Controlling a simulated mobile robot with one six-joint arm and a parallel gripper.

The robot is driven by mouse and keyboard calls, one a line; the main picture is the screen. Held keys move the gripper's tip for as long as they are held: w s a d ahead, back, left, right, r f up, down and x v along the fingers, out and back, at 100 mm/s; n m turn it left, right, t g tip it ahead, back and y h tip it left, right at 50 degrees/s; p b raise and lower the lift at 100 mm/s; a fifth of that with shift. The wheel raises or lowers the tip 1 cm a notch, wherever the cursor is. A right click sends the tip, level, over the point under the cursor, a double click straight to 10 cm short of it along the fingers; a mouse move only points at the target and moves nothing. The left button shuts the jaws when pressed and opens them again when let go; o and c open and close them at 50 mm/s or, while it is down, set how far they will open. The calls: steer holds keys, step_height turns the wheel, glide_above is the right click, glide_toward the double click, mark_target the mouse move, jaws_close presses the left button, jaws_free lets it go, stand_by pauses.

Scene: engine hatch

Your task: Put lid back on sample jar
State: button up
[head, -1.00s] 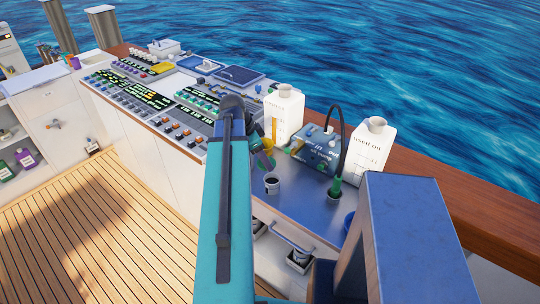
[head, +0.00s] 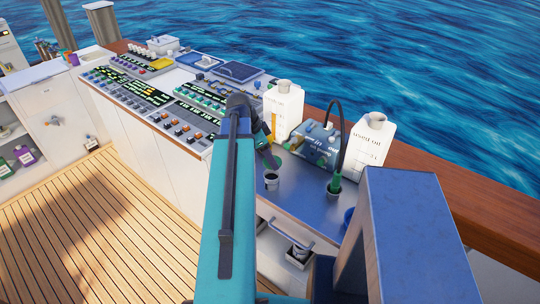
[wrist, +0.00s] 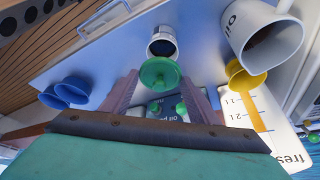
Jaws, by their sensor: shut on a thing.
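The sample jar (head: 271,180) is a small open cup with dark contents, upright on the blue worktop. It also shows in the wrist view (wrist: 163,42), just ahead of the fingertips. My gripper (wrist: 163,86) is shut on a green round lid (wrist: 160,71), which sits between the fingers. The lid appears beside the jar's near rim in the wrist view, overlapping it slightly; I cannot tell whether they touch. In the head view my gripper (head: 270,158) is above and just behind the jar, and my arm hides part of it.
A yellow funnel-like piece (wrist: 246,76) and blue ones (wrist: 70,92) show in the wrist view. The control panel (head: 150,100) lies left.

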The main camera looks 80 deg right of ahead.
mark_target(266, 162)
steer(key=shift+f+b, duration=1.4)
steer(key=shift+f, duration=1.15)
steer(key=shift+w, duration=0.15)
steer(key=shift+f, duration=0.2)
stand_by(0.7)
steer(key=o, duration=1.6)
steer(key=shift+c, duration=0.2)
steer(key=shift+r, duration=0.1)
steer(key=shift+r+p, duration=2)
steer(key=shift+r, duration=1.45)
